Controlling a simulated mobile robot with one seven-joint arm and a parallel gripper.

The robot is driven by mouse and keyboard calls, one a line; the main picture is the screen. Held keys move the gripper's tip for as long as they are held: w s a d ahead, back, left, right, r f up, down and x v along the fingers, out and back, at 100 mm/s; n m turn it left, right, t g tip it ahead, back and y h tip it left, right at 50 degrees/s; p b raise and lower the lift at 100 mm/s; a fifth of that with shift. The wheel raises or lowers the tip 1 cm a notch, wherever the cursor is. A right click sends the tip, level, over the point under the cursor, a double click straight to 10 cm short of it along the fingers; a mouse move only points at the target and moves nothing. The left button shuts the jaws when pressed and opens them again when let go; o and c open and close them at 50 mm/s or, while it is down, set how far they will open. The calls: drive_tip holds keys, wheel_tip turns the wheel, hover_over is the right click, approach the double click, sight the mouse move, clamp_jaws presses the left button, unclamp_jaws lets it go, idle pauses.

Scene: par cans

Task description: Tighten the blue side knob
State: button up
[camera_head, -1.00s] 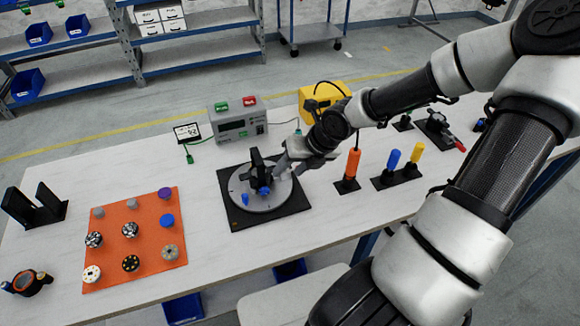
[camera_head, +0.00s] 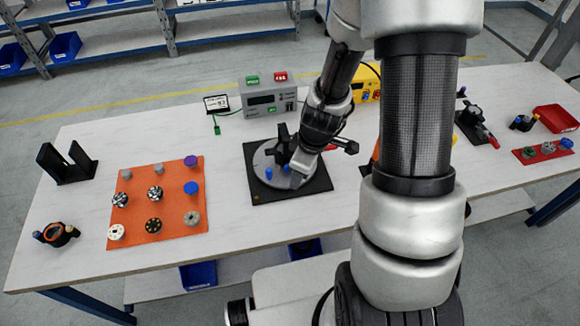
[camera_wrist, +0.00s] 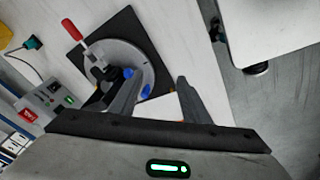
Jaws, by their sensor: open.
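A black square plate (camera_head: 257,191) carries a round grey disc (camera_head: 266,162) with a black clamp-like fixture (camera_head: 281,147) on it. A small blue knob (camera_head: 269,173) shows at the front of the disc, and more blue shows beside it, partly covered by my gripper. In the wrist view, blue knobs (camera_wrist: 148,76) sit at the disc's edge next to the fixture. My gripper (camera_wrist: 159,77) has its two fingers spread, with the blue knob close to the left finger. Nothing shows held between them. In the head view my gripper (camera_head: 299,178) is over the disc's right side.
A red-handled clamp lever (camera_wrist: 73,30) rises by the disc. A grey control box (camera_head: 268,98) stands behind the plate. An orange mat (camera_head: 140,200) with several knobs lies left. A red bin (camera_head: 556,119) stands at the far right. The table between mat and plate is clear.

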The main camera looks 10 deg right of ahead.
drive_tip(key=w+r+m+t+h, duration=0.15)
drive_tip(key=w+r+m, duration=0.3)
drive_tip(key=m, duration=0.55)
drive_tip(key=shift+m+t+y, duration=0.25)
drive_tip(key=shift+m, duration=0.05)
drive_tip(key=b+x, duration=0.3)
drive_tip(key=x, duration=0.2)
drive_tip(key=b+x, duration=0.4)
drive_tip(key=x, duration=0.2)
drive_tip(key=b+x, duration=0.3)
drive_tip(key=x, duration=0.2)
drive_tip(key=shift+a+f, duration=0.25)
drive_tip(key=shift+a, duration=0.05)
